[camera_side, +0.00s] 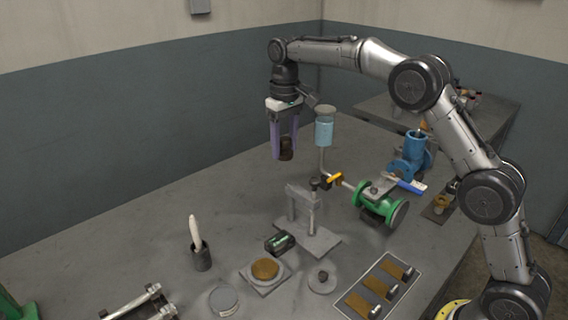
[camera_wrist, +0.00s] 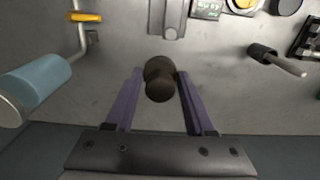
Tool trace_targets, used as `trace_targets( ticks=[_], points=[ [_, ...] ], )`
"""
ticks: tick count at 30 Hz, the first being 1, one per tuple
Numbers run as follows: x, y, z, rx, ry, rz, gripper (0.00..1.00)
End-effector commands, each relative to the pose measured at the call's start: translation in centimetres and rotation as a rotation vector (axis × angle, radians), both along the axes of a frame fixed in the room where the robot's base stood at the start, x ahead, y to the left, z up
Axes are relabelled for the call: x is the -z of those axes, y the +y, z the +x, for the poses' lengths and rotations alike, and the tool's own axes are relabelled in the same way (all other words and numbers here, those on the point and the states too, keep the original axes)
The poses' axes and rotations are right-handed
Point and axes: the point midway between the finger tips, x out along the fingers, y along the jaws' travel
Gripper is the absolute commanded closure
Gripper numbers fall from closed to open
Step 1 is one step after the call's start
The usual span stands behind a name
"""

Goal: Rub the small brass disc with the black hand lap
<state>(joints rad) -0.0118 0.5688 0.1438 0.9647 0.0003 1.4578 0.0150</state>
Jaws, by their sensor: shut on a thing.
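My gripper (camera_side: 284,142) has its two purple fingers shut on the black hand lap (camera_side: 287,151), a dark knob-shaped piece. It holds the lap high above the bench, behind the metal stand. In the wrist view the lap (camera_wrist: 160,82) sits between the fingertips of my gripper (camera_wrist: 160,72). The small brass disc (camera_side: 265,268) lies flat on a grey square plate (camera_side: 262,286) at the front of the bench, well below and apart from the lap.
A metal stand (camera_side: 311,236) and a black gauge (camera_side: 279,243) stand near the disc. A knobbed grey disc (camera_side: 322,282), a round tin (camera_side: 223,300), a brush cup (camera_side: 201,260) and a tray (camera_side: 352,309) surround it. A green valve (camera_side: 378,206) is at the right. The back-left bench is clear.

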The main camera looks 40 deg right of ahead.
Motion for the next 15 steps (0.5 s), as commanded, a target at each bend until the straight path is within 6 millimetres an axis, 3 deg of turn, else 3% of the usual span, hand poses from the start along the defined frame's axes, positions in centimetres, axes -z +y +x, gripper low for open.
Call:
trace_targets(
  ticks=[8,15],
  points=[
    [0.1,7.0,-2.3,-0.011,0.004,0.002,0.98],
    [0.1,14.0,-5.9,-0.011,0.005,0.002,0.98]
  ],
)
